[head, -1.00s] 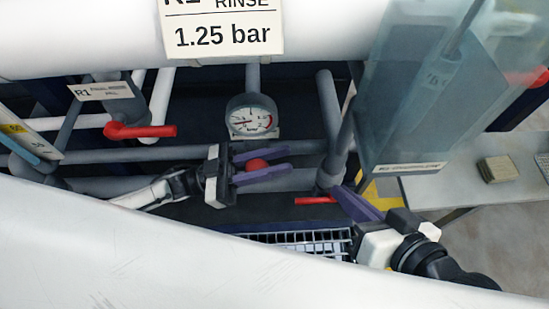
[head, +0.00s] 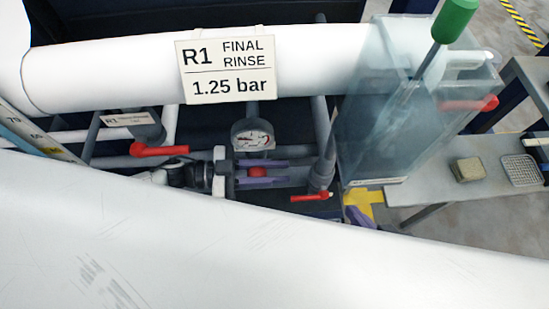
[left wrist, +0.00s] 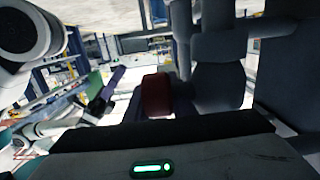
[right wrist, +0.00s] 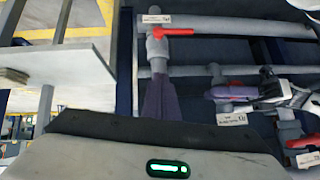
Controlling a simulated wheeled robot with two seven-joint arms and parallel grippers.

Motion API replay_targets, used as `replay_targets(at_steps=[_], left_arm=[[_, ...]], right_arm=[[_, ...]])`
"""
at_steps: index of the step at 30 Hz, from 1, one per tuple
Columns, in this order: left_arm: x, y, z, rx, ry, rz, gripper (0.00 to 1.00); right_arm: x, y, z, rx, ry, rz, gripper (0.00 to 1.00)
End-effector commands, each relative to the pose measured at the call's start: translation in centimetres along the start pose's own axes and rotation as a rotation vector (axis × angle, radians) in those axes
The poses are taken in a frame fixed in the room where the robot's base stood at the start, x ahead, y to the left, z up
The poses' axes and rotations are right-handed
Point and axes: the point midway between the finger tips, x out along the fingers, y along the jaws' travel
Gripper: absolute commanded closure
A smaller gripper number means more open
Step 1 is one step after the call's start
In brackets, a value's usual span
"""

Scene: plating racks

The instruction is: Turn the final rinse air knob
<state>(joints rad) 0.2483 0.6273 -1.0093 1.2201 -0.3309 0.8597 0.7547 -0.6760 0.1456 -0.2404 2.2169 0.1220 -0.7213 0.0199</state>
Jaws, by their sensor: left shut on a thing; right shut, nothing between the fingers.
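The red air knob (head: 257,172) sits on the grey pipe below the round pressure gauge (head: 253,137). My left gripper (head: 268,171) has its purple fingers on either side of the knob and is shut on it. The knob also shows dark red in the left wrist view (left wrist: 157,95). The sign "R1 FINAL RINSE 1.25 bar" (head: 228,68) hangs on the white pipe above. The gauge needle is too small to read surely. My right gripper (right wrist: 161,98) is shut and empty; in the head view only a purple part shows, behind the white surface's edge.
Red lever handles (head: 160,150) and (head: 315,197) stand on the pipes either side of the knob. A clear tank (head: 375,130) with a green-handled tool (head: 455,20) is at right. A grey bench (head: 420,190) holds a block and a basket. A large white surface (head: 200,250) covers the foreground.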

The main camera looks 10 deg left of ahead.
Motion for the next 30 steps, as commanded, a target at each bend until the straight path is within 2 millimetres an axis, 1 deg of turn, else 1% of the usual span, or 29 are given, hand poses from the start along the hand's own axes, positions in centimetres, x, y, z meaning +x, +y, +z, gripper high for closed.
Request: replay_targets(at_steps=[1, 7, 15, 25, 26, 27, 30], left_arm=[[-0.1, 0.0, -0.6, 0.0, -0.03, 0.001, 1.0], [0.0, 0.0, 0.1, 0.0, -0.112, 0.001, 1.0], [0.0, 0.0, 0.7, -0.001, -0.154, 0.0, 1.0], [0.0, 0.0, 0.8, -0.001, -0.155, 0.0, 1.0], [0.0, 0.0, 0.8, -0.001, -0.155, 0.0, 0.73], [0.0, 0.0, 0.8, -0.001, -0.154, 0.0, 0.7], [0.1, 0.0, 0.7, -0.001, -0.154, 0.0, 0.7]], right_arm=[[-1.1, 0.1, -0.4, 0.011, 0.015, 0.013, 1.0], [-2.9, 0.8, -0.8, 0.029, 0.08, 0.047, 1.0], [-2.8, 0.9, -1.0, 0.015, 0.07, 0.05, 1.0], [-2.8, 0.9, -0.9, 0.015, 0.069, 0.05, 1.0], [-2.8, 0.9, -0.9, 0.015, 0.069, 0.049, 1.0], [-2.8, 0.9, -0.9, 0.015, 0.069, 0.049, 1.0], [-2.8, 0.9, -0.9, 0.015, 0.069, 0.049, 1.0]])
